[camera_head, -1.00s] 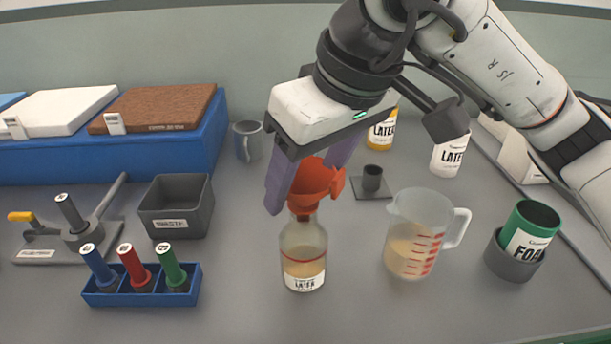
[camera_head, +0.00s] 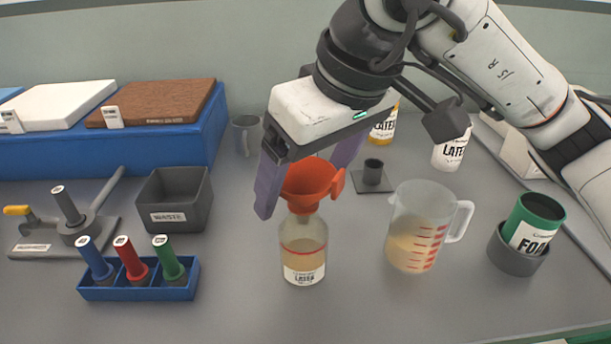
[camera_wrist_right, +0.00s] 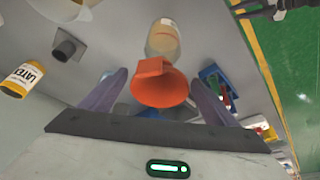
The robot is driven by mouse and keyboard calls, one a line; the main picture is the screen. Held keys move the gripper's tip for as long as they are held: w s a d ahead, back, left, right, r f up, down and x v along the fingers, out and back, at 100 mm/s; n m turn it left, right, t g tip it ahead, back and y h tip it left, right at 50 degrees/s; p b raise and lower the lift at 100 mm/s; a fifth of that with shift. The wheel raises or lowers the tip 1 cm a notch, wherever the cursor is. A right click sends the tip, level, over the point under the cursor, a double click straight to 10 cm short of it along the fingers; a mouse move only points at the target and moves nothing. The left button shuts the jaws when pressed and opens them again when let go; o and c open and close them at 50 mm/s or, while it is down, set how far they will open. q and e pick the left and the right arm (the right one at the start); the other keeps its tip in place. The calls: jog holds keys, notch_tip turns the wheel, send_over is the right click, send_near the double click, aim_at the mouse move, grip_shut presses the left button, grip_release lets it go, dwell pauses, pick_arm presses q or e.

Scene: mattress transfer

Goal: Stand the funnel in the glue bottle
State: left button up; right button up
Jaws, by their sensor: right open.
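The orange funnel (camera_head: 309,182) sits on the glue bottle (camera_head: 303,256), its spout in the neck and its wide mouth up. The bottle is clear, stands upright and holds a pale liquid; its label is partly legible. My right gripper (camera_head: 306,184) is open, its two purple fingers on either side of the funnel, with a gap visible on both sides. In the right wrist view, the funnel (camera_wrist_right: 160,88) lies between the spread fingers, with the bottle (camera_wrist_right: 163,38) beyond it.
A measuring jug (camera_head: 417,229) stands right of the bottle, and a green foam can (camera_head: 537,224) sits in a grey holder further right. A small grey stand (camera_head: 373,175) is behind.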

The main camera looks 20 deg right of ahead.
pick_arm(q)
jog(key=shift+s, duration=0.1)
jog(key=r, duration=0.2)
jog(key=d+r+p, duration=0.1)
jog(key=shift+w, duration=0.4)
pick_arm(e)
jog(key=v, duration=1)
jog(key=shift+r, duration=0.2)
